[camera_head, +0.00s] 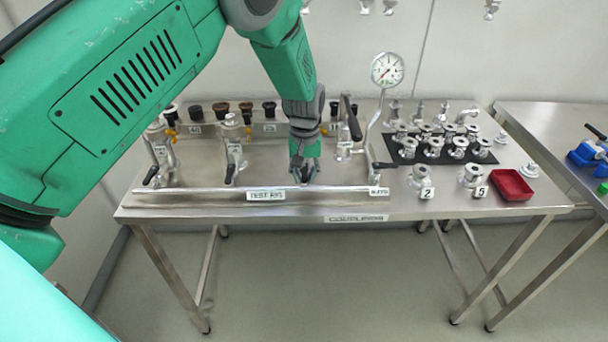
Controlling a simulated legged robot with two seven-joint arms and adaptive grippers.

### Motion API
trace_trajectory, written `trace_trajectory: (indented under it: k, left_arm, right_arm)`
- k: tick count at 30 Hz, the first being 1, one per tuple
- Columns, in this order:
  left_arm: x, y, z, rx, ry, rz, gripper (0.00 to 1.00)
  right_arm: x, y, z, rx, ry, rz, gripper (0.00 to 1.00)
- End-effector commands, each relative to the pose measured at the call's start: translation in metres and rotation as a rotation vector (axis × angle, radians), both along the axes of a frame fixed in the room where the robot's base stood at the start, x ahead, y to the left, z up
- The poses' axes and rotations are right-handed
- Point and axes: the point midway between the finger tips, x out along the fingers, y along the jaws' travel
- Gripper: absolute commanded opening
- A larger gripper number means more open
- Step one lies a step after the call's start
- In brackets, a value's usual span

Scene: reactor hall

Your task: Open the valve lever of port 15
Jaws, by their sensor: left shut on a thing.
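My left gripper (305,172) comes down from above onto the steel bench (350,205), behind the "TEST RIG" rail (215,196). It is shut on a small dark-ended valve lever, mostly hidden by the fingers. The valve body and its port tag are hidden behind the gripper, so I cannot read whether this is port 15. Similar black-handled levers show to the left, at a left valve (150,175) and a second valve (231,174); both point down toward the front. Another black lever (384,165) lies sideways on the right. My right gripper is not in view.
A pressure gauge (387,70) on a bent pipe stands right of the gripper, beside an upright black handle (352,118). Several metal fittings sit on a black mat (458,154). A red tray (511,185) is at the right. Dark-capped fittings (221,110) line the back.

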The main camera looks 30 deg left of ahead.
Motion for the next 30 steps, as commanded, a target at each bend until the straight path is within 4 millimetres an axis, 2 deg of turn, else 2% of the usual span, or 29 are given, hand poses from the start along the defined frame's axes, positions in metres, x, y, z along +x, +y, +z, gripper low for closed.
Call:
trace_trajectory:
  k: [8,9,10,11,23,26,30]
  left_arm:
    - [-0.003,-0.002,-0.004,-0.004,0.01,0.002,0.0]
    - [-0.003,-0.002,-0.004,-0.004,0.01,0.002,0.2]
    - [-0.003,-0.002,-0.004,-0.004,0.01,0.001,0.3]
    - [-0.003,-0.002,-0.004,-0.004,0.01,0.001,0.36]
    - [-0.001,-0.001,0.006,-0.002,0.001,0.0,0.36]
    - [-0.001,-0.001,0.02,-0.001,0.0,0.0,0.36]
    - [0.001,-0.001,0.05,-0.001,-0.002,-0.001,0.36]
  right_arm:
    - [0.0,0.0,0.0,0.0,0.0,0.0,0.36]
    - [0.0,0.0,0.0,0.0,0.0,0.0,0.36]
    - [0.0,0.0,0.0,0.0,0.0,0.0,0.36]
    - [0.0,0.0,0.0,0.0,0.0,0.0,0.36]
    - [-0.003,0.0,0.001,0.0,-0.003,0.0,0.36]
    - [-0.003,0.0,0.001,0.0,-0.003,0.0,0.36]
    - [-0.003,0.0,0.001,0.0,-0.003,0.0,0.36]
